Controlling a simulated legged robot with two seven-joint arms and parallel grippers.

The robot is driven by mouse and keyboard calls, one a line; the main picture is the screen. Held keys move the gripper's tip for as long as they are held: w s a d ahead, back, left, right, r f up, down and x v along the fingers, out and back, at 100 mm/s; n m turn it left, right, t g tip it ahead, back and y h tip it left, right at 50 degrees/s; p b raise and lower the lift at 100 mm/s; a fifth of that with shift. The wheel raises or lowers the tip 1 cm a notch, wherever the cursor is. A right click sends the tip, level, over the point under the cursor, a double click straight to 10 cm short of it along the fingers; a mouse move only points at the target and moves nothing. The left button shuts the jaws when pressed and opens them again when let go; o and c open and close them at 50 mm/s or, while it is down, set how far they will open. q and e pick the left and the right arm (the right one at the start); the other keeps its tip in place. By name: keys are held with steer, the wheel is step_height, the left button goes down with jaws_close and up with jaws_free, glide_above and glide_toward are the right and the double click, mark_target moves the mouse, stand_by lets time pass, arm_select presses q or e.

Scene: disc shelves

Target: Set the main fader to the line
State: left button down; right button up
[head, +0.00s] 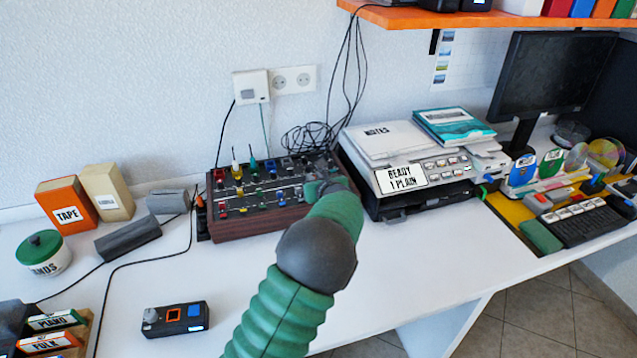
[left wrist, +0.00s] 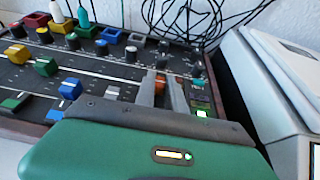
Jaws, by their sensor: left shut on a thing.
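The mixer (head: 262,232), a dark panel in a brown wooden case, stands against the wall left of the printer. My left gripper (head: 322,187) reaches its right end and hides part of it in the head view. In the left wrist view the grey fingers of my left gripper (left wrist: 156,88) are shut on an orange-red fader cap (left wrist: 160,84) at the mixer's right side. A white line (left wrist: 100,73) runs across the fader tracks. The fingers cover where it meets the held cap, so I cannot tell if they are level. My right gripper is not in view.
Close left of the fingers are a grey fader cap (left wrist: 113,92) and a blue one (left wrist: 70,89). A lit green button (left wrist: 202,113) is to the right. The printer (head: 420,190) stands close on the right, with loose cables (head: 308,138) behind.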

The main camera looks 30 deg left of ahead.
arm_select(q)
steer(key=shift+w+a, duration=0.1)
steer(key=shift+w, duration=0.05)
steer(key=c, duration=1.4)
jaws_free()
steer(key=shift+r, duration=0.1)
steer(key=p+v, duration=0.2)
steer(key=v, duration=1.5)
steer(key=shift+f+p, duration=0.25)
steer(key=shift+p, duration=0.05)
